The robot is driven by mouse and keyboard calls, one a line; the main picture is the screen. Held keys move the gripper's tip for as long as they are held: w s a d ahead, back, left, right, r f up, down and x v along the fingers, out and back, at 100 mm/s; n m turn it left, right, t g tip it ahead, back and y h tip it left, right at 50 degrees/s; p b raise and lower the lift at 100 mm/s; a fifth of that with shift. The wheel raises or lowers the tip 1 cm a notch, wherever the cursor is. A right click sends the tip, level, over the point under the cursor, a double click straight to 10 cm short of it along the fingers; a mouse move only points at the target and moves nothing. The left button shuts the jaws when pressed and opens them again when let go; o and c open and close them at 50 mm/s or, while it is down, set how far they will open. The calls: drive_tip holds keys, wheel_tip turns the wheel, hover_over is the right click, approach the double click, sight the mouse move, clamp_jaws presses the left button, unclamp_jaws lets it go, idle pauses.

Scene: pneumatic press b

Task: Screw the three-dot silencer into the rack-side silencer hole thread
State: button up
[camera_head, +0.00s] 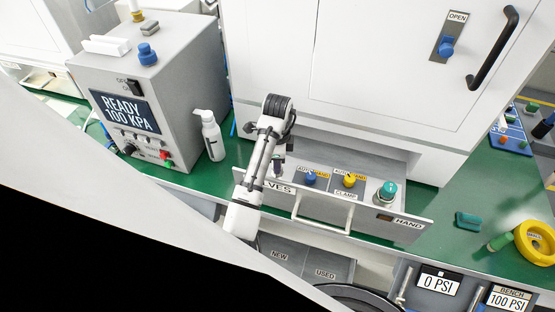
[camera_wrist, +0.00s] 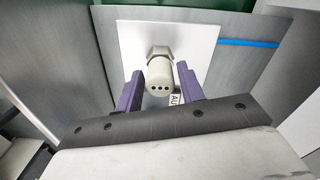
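The three-dot silencer (camera_wrist: 159,80) is a pale grey cylinder with a hex collar. In the wrist view its dotted end faces the camera and its collar lies toward a white plate. My gripper (camera_wrist: 161,70) has purple fingers, one on each side of the silencer, with narrow gaps seeming to show between them and its body. Whether the thread is engaged is hidden. In the head view my gripper (camera_head: 277,166) is low at the left part of the valve drawer, and the silencer is too small to make out. The rack-side hole itself is not visible.
The drawer (camera_head: 330,207) has blue and yellow knobs and a green button. A grey control box (camera_head: 150,90) and a white bottle (camera_head: 209,135) stand left of my arm. NEW and USED trays (camera_head: 305,266) lie in front. A blue tube (camera_wrist: 250,43) runs right of the silencer.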

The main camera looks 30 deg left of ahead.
drive_tip(key=c, duration=0.6)
drive_tip(key=shift+o, duration=0.2)
drive_tip(key=shift+m, duration=0.9)
drive_tip(key=shift+m, duration=0.8)
drive_tip(key=shift+m, duration=0.3)
drive_tip(key=shift+m, duration=0.6)
